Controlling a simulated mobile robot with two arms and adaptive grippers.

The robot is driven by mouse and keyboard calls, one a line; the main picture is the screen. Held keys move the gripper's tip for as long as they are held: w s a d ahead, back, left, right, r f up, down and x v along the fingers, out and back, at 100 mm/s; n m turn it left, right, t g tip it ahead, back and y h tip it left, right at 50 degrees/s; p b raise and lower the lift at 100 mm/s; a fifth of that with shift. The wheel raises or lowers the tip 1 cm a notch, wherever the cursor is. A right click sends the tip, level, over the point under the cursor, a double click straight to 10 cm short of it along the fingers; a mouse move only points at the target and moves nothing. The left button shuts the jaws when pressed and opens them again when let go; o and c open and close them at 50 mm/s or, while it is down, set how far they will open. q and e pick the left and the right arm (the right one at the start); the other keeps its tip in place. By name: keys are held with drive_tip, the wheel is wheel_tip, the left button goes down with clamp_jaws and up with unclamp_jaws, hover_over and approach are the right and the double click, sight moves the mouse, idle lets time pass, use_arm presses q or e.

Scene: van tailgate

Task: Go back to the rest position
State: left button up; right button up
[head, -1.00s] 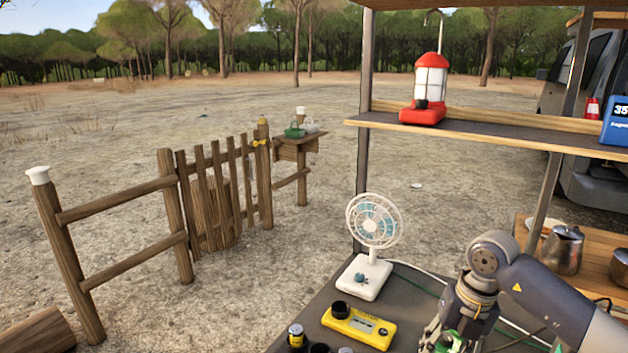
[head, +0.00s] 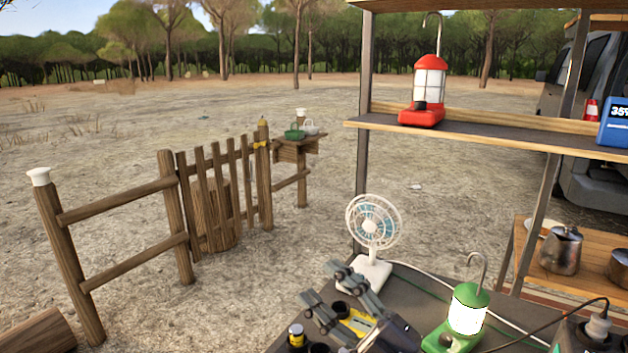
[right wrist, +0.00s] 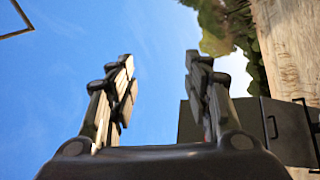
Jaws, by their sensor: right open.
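My right gripper (head: 321,283) is open and empty in the head view. It is over the dark worktop, in front of the yellow device (head: 361,322), part of which its fingers hide. In the right wrist view its two fingers (right wrist: 160,95) stand well apart with mostly sky between them. A green lantern (head: 466,312) with a lit white globe stands upright on the worktop, to the right of the gripper and apart from its fingers. My left gripper is not in view.
A white fan (head: 374,225) stands just behind the gripper. Small dark cylinders (head: 297,337) stand at the worktop's front left. A red lantern (head: 428,85) is on the shelf above. A metal pot (head: 561,250) stands at right.

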drive_tip(key=w+d+f+m+t+h, duration=0.25)
drive_tip(key=d+m+t+h, duration=0.25)
drive_tip(key=d+m+h, duration=0.4)
drive_tip(key=s+d+f+m+g+h, duration=0.3)
drive_tip(key=d+f+m+h, duration=0.15)
drive_tip(key=f, duration=0.45)
drive_tip(key=s+d+f+m+g+h, duration=0.2)
drive_tip(key=s+d+f+m+h, duration=0.15)
drive_tip(key=f+m, duration=0.4)
drive_tip(key=s+d+f+g, duration=0.1)
drive_tip(key=s+f+g, duration=0.6)
drive_tip(key=s, duration=0.4)
drive_tip(key=s+f+g, duration=0.4)
drive_tip(key=s+f, duration=0.6)
drive_tip(key=s, duration=0.1)
wheel_tip(320, 180, down, 26)
drive_tip(key=s+g+p, duration=0.1)
drive_tip(key=s, duration=0.1)
drive_tip(key=s+d+f+g, duration=0.1)
drive_tip(key=s+d+f, duration=0.2)
drive_tip(key=s+f, duration=1)
drive_tip(key=s, duration=0.3)
drive_tip(key=shift+d+f+n+g+p, duration=0.15)
drive_tip(key=shift+f+n+g+p, duration=0.15)
drive_tip(key=shift+f+n+p, duration=0.1)
